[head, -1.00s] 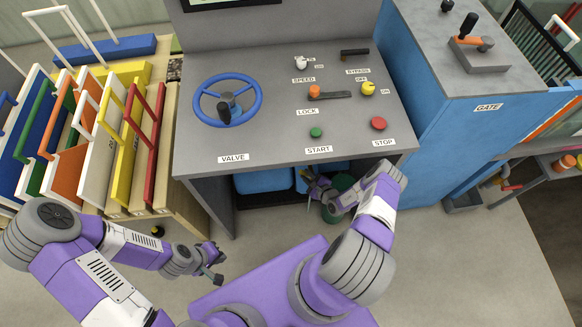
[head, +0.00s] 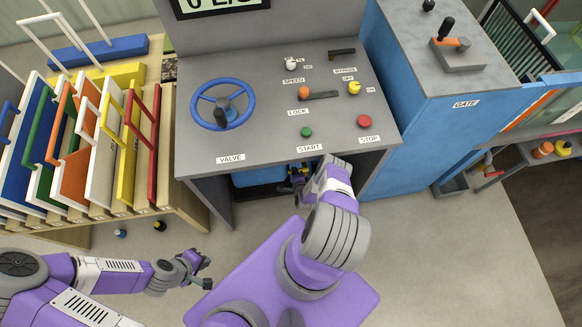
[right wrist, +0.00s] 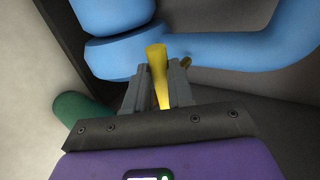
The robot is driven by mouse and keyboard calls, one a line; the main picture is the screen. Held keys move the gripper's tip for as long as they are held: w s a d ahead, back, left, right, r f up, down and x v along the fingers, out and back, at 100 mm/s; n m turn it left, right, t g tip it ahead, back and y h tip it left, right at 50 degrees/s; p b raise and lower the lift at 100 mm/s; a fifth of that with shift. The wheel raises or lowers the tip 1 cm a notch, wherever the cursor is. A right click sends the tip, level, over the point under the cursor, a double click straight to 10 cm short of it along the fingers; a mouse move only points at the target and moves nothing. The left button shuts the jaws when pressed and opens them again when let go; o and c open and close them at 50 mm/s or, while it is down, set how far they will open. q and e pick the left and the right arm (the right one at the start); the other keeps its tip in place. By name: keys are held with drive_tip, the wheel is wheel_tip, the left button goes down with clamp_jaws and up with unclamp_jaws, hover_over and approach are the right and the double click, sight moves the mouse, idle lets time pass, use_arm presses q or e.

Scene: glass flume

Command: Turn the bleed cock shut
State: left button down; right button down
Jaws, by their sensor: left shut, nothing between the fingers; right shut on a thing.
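The bleed cock's yellow lever (right wrist: 156,68) stands between the fingers of my right gripper (right wrist: 158,88) in the right wrist view, in front of blue pipework. My right gripper is shut on this lever. My left gripper (head: 204,285) is shut and empty over the floor at the lower left, apart from everything.
Blue pipe (right wrist: 245,50) runs close behind the fingers. A green round thing (right wrist: 80,110) lies left of the gripper. The grey console (head: 262,135) overhangs my right gripper. A rack of coloured panels (head: 85,150) stands left; a blue cabinet (head: 425,120) stands right.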

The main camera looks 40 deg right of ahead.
drive_tip(key=shift+f, duration=0.15)
idle(0.4)
drive_tip(key=c, duration=1)
unclamp_jaws()
drive_tip(key=shift+o, duration=0.2)
drive_tip(key=p+v, duration=0.3)
drive_tip(key=v, duration=0.4)
drive_tip(key=shift+s+a, duration=0.2)
